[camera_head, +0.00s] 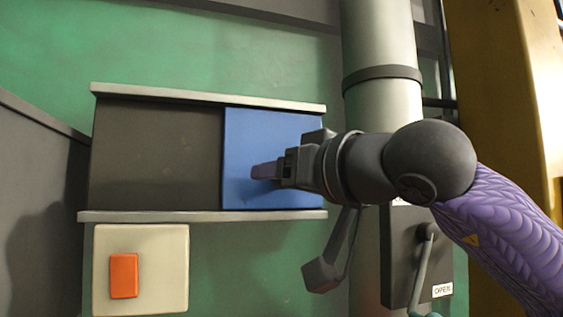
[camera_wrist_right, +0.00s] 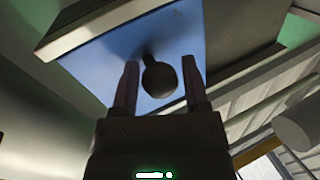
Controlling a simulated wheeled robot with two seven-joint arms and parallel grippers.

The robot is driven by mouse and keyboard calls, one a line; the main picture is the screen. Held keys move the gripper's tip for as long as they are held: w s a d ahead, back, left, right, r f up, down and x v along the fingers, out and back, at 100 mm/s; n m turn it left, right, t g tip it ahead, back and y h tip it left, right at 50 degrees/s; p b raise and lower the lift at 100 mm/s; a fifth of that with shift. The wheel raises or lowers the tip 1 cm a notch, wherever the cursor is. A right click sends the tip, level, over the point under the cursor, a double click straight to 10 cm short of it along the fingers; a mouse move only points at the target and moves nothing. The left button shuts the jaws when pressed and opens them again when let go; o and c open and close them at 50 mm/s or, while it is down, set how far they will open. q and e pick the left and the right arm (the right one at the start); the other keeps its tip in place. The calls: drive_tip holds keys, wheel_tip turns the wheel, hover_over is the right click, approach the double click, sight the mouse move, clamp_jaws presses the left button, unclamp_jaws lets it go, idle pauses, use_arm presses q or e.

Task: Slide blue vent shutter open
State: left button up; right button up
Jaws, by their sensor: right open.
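The blue vent shutter (camera_head: 240,135) is a flat panel at the right end of a wide frame between an upper rail (camera_head: 180,94) and a lower rail (camera_head: 180,216). My right gripper (camera_head: 264,171) reaches in from the right in front of the shutter. In the right wrist view the blue shutter (camera_wrist_right: 185,35) carries a dark round knob (camera_wrist_right: 158,80). The open fingers of my right gripper (camera_wrist_right: 160,66) stand on either side of this knob, with gaps visible. My left gripper is not in view.
A dark grey area (camera_head: 155,155) fills the frame left of the shutter. Below is a pale plate with an orange switch (camera_head: 124,275). A grey column (camera_head: 380,110) and a dark lever box (camera_head: 400,250) stand right; a grey surface (camera_head: 40,170) lies left.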

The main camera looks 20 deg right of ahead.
drive_tip(key=shift+s, duration=0.1)
clamp_jaws()
idle(1.3)
